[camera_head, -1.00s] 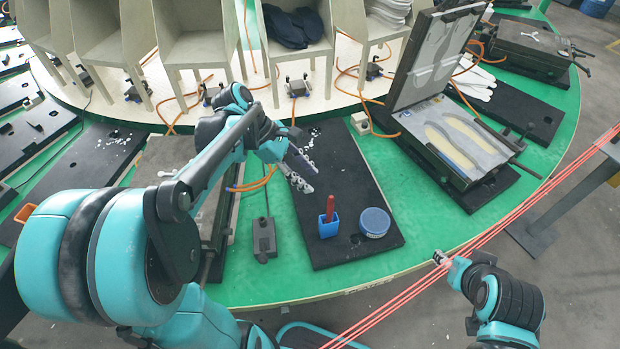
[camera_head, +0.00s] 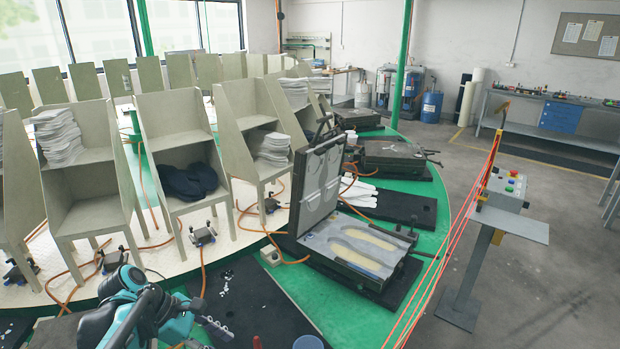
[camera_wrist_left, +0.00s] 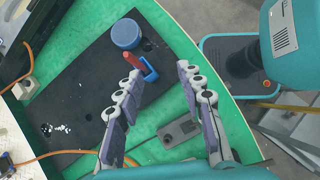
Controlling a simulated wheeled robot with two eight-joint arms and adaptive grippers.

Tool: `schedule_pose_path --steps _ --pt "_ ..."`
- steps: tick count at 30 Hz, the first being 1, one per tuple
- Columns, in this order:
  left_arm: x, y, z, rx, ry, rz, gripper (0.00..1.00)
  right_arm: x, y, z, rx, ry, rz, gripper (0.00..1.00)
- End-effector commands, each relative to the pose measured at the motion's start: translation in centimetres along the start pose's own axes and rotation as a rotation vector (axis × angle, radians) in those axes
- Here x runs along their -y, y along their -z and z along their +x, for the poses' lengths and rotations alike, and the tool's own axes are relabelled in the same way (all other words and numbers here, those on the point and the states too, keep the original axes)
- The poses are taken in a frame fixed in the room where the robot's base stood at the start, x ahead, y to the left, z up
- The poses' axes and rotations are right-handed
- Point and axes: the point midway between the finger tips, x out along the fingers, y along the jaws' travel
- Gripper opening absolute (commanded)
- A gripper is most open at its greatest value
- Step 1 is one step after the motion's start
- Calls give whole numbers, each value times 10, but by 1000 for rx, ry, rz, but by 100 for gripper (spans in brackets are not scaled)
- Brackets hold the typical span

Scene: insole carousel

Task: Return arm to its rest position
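My left arm comes in at the bottom left of the head view, with its gripper (camera_head: 214,328) low at the bottom edge above the black mat. In the left wrist view the left gripper's two fingers (camera_wrist_left: 162,100) are spread wide apart, with nothing between them. Beyond the fingers a blue holder (camera_wrist_left: 149,73) with a red-handled tool (camera_wrist_left: 134,60) and a round blue tin (camera_wrist_left: 126,34) stand on the black mat (camera_wrist_left: 75,85). My right arm and gripper do not show in either current view.
An open insole mould (camera_head: 355,250) stands on the green carousel (camera_head: 420,250) right of centre. Grey booths (camera_head: 178,130) line the carousel's inner side. Red cords (camera_head: 450,240) run along its edge. A control panel on a stand (camera_head: 505,188) is at the right, with open floor around it.

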Motion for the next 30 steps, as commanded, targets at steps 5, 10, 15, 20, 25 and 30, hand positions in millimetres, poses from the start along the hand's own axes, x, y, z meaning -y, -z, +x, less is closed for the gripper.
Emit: schedule_pose_path --steps 5,10,15,20,25,30 --pt "4 -2 2 -26 -13 58 38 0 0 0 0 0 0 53" --pt "11 -5 4 -69 -31 152 38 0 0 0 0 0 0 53" --pt "22 -8 6 -137 -54 303 38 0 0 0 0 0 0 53" --pt "38 -10 10 -241 -78 529 38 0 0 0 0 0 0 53" --pt "60 -8 12 -413 -90 896 38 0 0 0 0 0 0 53" --pt "82 -1 12 -654 -61 1389 38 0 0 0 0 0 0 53"
